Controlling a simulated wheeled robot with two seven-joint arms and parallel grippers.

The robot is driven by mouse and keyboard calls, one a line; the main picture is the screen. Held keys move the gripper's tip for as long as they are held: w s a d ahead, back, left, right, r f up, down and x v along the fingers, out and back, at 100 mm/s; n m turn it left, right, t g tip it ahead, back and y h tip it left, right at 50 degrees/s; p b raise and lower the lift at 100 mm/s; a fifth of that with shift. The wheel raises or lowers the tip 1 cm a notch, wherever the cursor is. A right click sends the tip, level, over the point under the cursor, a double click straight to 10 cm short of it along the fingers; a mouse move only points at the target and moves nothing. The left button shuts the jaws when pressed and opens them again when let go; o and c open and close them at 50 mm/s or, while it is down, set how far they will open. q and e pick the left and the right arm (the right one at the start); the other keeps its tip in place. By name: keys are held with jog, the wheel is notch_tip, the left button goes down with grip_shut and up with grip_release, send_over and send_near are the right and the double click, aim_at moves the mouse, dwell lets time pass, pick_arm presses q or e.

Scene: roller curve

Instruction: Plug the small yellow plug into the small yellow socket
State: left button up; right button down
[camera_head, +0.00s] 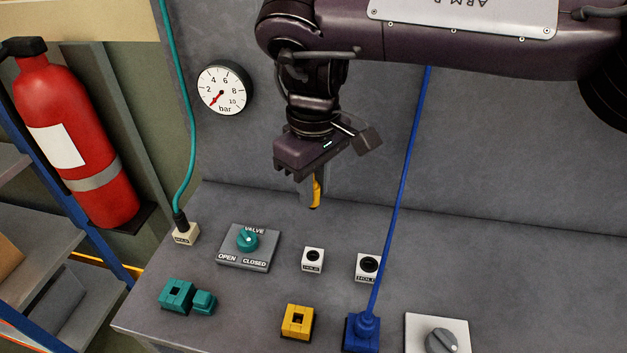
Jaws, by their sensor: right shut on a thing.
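My right gripper (311,190) hangs from the arm that comes in at the upper right. It is shut on the small yellow plug (316,193), whose yellow body shows between and below the fingers. The gripper holds the plug above the grey bench, behind the two small white HOLD blocks. The yellow socket (298,322) is a square block with a dark opening on top, at the front middle of the bench. The plug is apart from the socket, above and behind it in the picture. My left gripper is not in view.
A blue plug (363,330) with a blue cable stands right of the yellow socket. Teal blocks (176,295) lie left. White HOLD blocks (313,260) (368,267), a valve panel (247,248), a grey knob (441,341) and a teal-cabled plug (182,223) stand on the bench.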

notch_tip(320, 180, down, 9)
jog(key=b, duration=0.5)
dwell(1.3)
jog(key=shift+r, duration=0.2)
